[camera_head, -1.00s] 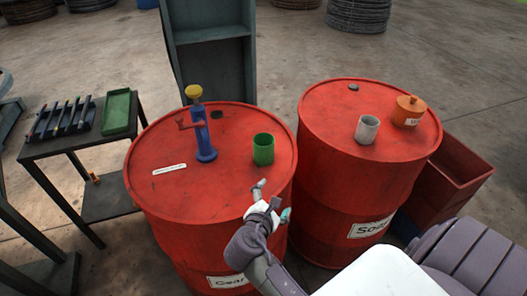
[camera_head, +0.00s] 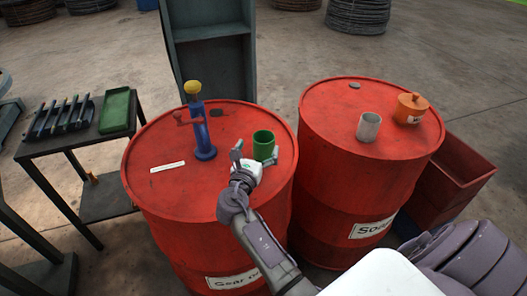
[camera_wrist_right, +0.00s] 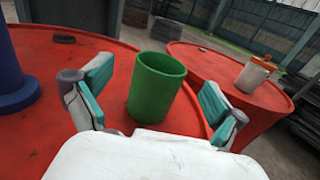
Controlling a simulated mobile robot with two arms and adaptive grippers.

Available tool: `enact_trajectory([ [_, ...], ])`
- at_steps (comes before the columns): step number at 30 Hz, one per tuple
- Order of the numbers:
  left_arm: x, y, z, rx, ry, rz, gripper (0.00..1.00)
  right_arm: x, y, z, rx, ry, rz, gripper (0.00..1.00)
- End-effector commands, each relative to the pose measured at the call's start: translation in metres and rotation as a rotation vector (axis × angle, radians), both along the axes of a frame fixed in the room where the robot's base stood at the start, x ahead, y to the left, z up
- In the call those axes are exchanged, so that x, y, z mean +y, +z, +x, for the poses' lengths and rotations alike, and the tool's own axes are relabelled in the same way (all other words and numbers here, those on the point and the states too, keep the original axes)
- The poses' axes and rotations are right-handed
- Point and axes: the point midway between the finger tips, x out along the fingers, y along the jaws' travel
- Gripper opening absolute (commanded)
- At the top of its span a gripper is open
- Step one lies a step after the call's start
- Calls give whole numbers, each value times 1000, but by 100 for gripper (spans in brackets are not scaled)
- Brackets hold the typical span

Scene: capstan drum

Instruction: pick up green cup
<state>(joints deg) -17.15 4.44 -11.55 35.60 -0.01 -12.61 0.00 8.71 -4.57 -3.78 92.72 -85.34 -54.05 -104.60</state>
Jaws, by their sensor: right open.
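The green cup (camera_head: 264,143) stands upright and open-topped on the left red drum (camera_head: 166,195). In the right wrist view the cup (camera_wrist_right: 156,88) stands between the two teal-padded fingers, a little beyond the palm, with gaps on both sides. My right gripper (camera_head: 255,156) is open at the near side of the cup; its fingers partly cover the cup's lower part in the head view. My left gripper is not in view.
A blue pump with a yellow knob (camera_head: 201,125) stands on the same drum, left of the cup. The right drum (camera_head: 345,165) bears a grey cup (camera_head: 368,127) and an orange lidded pot (camera_head: 410,108). A side table with a green tray (camera_head: 115,111) stands at left.

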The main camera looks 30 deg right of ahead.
Motion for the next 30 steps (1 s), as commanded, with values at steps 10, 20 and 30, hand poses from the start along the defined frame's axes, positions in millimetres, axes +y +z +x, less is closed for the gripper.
enact_trajectory([
  [10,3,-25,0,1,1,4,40,-36,-4,28,-1,-1,-2,96],
  [20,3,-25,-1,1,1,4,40,-41,-2,32,-1,0,0,95],
  [30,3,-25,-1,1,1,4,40,-41,-2,32,-1,0,1,38],
])
